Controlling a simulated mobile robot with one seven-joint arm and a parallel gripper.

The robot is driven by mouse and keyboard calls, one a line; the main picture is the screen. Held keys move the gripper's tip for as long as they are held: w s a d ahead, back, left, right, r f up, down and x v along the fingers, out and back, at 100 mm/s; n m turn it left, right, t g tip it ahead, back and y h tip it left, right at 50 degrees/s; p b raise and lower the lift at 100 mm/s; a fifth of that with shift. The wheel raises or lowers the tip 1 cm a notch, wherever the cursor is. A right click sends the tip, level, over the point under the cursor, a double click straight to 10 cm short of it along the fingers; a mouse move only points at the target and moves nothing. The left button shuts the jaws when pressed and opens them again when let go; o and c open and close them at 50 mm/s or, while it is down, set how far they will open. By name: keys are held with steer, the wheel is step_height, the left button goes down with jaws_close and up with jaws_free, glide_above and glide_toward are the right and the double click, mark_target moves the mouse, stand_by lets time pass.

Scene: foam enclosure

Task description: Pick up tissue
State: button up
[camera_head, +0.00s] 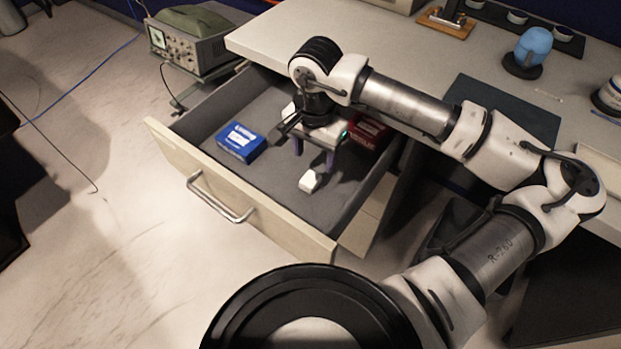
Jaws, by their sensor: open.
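A small white object (311,181), which may be the tissue, lies on the grey floor of the open drawer (228,199). A blue box (240,142) with white lettering sits to its upper left in the drawer. A red box (368,131) stands at the drawer's right side, partly hidden by my arm. My gripper (313,160) points down inside the drawer, its fingers spread with nothing seen between them. It is just above the white object in the picture; I cannot tell the height gap.
The drawer's front panel with a metal handle (221,198) and its side walls surround my gripper. The desk top (275,38) overhangs the drawer's back. A blue round object (533,46) and a dark mat (503,112) are on the desk. An oscilloscope-like device (192,40) stands at left.

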mark_target(312, 177)
steer(key=f, duration=0.1)
steer(key=f+p, duration=0.1)
steer(key=f, duration=0.3)
steer(key=shift+s+a+f, duration=0.15)
steer(key=shift+s+a, duration=0.15)
steer(key=shift+f+p, duration=0.3)
steer(key=shift+f, duration=0.25)
steer(key=c, duration=1.1)
